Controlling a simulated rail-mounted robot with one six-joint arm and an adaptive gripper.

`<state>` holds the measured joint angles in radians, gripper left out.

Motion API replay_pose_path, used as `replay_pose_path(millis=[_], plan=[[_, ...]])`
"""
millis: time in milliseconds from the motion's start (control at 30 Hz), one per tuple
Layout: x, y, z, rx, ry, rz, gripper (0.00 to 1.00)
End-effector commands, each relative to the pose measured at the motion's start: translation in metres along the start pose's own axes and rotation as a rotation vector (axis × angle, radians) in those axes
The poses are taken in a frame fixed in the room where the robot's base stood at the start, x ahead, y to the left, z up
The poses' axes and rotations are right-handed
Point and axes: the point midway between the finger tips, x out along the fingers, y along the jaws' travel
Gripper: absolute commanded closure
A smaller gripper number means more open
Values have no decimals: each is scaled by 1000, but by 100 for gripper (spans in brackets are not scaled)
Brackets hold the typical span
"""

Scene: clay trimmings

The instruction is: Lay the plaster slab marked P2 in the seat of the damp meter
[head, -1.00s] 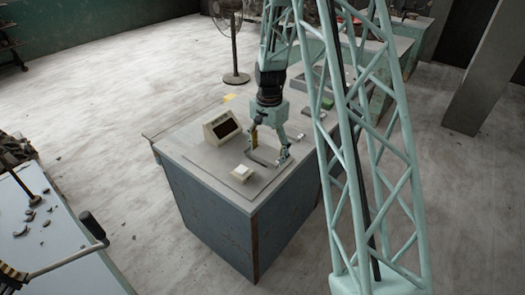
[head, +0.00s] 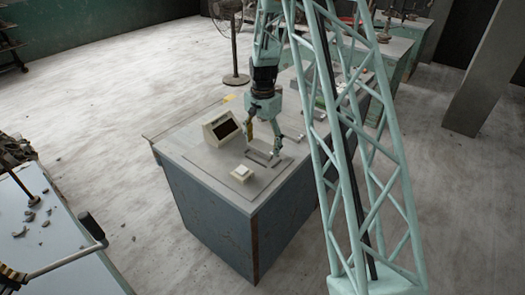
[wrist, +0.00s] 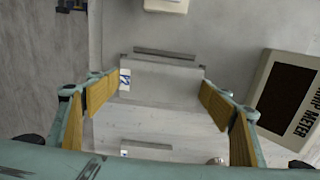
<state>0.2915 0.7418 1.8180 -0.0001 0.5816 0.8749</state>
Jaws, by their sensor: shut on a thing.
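My gripper (head: 263,146) is over the bench, just behind a small cream block. In the wrist view its two yellow-padded fingers (wrist: 160,88) are shut on the sides of a pale slab (wrist: 165,82), which bears a blue mark at its left end. Grey bars (wrist: 165,53), apparently the seat, lie near the slab. Whether the slab touches down is unclear.
The cream block (head: 241,173) stands near the front of the bench (head: 200,160). Other items lie farther back along the bench. A fan (head: 236,45) stands on the floor behind. A second table (head: 50,240) is at the lower left.

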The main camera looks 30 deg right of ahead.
Motion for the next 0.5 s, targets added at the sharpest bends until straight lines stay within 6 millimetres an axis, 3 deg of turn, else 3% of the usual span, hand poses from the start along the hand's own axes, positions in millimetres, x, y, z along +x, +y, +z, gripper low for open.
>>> replay_pose_path(millis=[300,500], plan=[[30,-3,-2,0,0,0,40],[36,-3,-2,0,0,0,40]])
